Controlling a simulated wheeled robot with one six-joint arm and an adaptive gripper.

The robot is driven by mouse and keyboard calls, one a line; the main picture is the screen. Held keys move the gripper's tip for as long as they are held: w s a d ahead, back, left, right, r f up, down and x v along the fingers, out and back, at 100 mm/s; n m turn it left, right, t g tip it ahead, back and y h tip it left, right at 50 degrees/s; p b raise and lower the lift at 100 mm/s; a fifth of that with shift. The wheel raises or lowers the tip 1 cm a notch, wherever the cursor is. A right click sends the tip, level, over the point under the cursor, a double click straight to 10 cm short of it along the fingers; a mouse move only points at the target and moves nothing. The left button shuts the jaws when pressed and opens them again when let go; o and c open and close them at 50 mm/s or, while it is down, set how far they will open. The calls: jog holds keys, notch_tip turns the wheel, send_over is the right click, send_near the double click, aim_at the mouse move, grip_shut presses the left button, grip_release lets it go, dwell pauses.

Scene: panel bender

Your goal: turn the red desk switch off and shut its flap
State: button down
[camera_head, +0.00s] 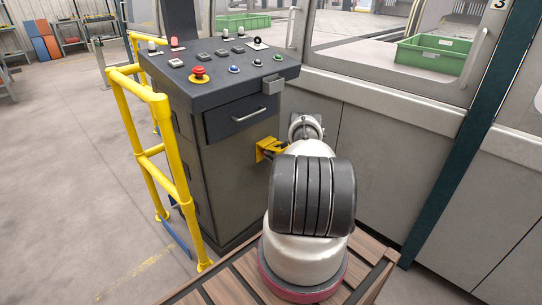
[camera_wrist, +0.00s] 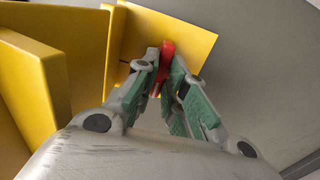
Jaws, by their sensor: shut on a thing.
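The red switch (camera_wrist: 167,50) shows in the wrist view at the top middle, in front of a yellow plate (camera_wrist: 195,35). My gripper (camera_wrist: 165,64) is shut on the red switch, one green-padded finger on each side. The fingers hide much of the switch, and I cannot tell its exact setting. A yellow flap (camera_wrist: 35,70) stands open to the left of the gripper. In the head view the yellow switch housing (camera_head: 264,147) sits on the side of the grey desk (camera_head: 222,170), below the drawer. My arm hides the switch and most of the gripper there.
The desk top carries a red mushroom button (camera_head: 199,74) and several other buttons. A drawer handle (camera_head: 249,115) sticks out above the housing. A yellow rail (camera_head: 150,150) stands left of the desk. A grey machine wall (camera_head: 390,150) closes off the right. The floor at left is clear.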

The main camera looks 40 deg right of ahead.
jog(key=shift+f, duration=0.1)
jog(key=c, duration=1.5)
grip_release()
jog(key=shift+s, duration=0.1)
jog(key=s, duration=1.1)
jog(key=shift+s+d, duration=0.4)
